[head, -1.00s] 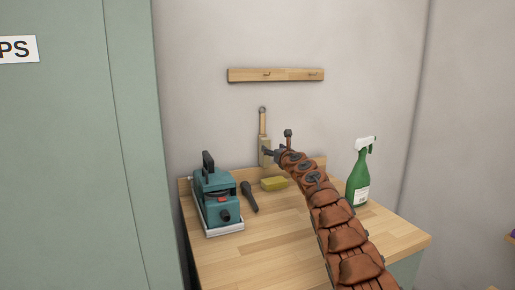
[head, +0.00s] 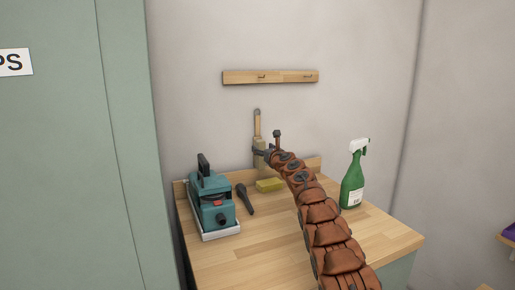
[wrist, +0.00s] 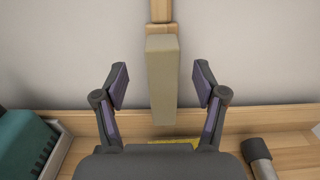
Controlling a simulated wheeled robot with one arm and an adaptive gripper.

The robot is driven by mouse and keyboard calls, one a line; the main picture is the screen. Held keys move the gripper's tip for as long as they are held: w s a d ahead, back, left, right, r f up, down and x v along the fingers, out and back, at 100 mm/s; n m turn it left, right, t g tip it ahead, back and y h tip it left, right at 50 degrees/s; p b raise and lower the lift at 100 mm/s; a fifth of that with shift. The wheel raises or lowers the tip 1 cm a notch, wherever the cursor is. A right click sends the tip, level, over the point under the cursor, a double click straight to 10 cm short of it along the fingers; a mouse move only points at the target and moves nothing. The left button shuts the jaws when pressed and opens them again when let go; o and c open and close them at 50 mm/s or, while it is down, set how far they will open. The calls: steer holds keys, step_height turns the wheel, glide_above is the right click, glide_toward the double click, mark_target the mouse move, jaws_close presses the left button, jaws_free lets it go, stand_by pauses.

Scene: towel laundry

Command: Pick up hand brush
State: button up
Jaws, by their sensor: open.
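The hand brush stands upright against the back wall, its wooden handle (head: 257,122) pointing up and its pale bristle block below. In the wrist view the brush (wrist: 161,80) lies between the two fingers of my gripper (wrist: 161,85), with a gap on each side. In the head view my gripper (head: 262,152) is at the brush's block and hides part of it. My gripper is open and holds nothing.
A teal machine (head: 212,205) and a dark torch-like tool (head: 245,199) are on the wooden counter (head: 270,240). A yellow sponge (head: 270,185) lies below the brush. A green spray bottle (head: 353,180) stands at right. A wooden hook rail (head: 270,77) is above.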

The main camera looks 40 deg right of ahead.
mark_target(262, 146)
steer(key=shift+r+p+x, duration=0.15)
steer(key=shift+p+x, duration=0.45)
steer(key=shift+x, duration=0.1)
steer(key=shift+r+p+x, duration=0.1)
steer(key=shift+p+x, duration=0.45)
steer(key=shift+x, duration=0.15)
steer(key=shift+w+d+f+p, duration=0.2)
steer(key=shift+w+d+p, duration=0.2)
steer(key=shift+w+p, duration=0.35)
jaws_close()
steer(key=shift+r+b, duration=0.1)
steer(key=shift+b, duration=0.2)
